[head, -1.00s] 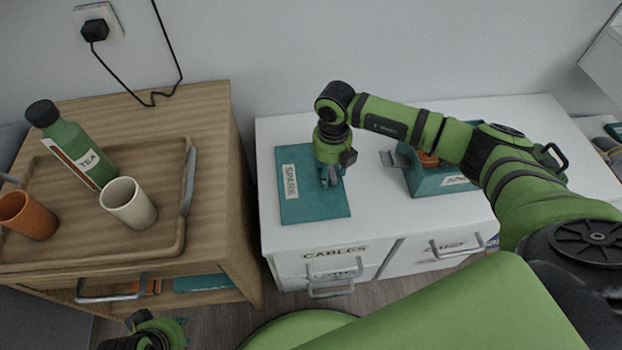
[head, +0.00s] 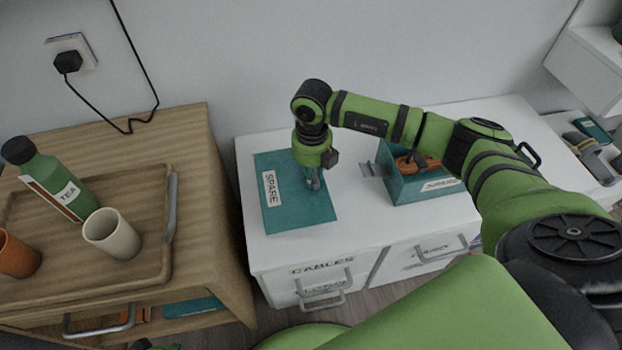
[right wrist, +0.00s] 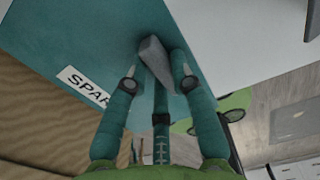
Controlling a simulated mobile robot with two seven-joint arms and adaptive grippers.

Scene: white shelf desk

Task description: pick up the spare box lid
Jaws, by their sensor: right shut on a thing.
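The spare box lid (head: 298,211) is a flat teal panel with a white SPARE label, on the left part of the white desk top. It also shows in the right wrist view (right wrist: 95,40). My right gripper (head: 314,182) comes down onto the lid from above. In the right wrist view its fingers (right wrist: 158,62) are closed on the lid's grey handle (right wrist: 154,58). I cannot tell whether the lid touches the desk. Only a sliver of my left arm shows at the bottom left of the head view; its fingers are out of sight.
An open teal box (head: 410,188) with orange contents stands right of the lid on the white desk (head: 362,226). Left is a wooden cabinet with a tray (head: 150,262), a green tea bottle (head: 52,180), a cream cup (head: 112,234) and an orange cup (head: 16,256).

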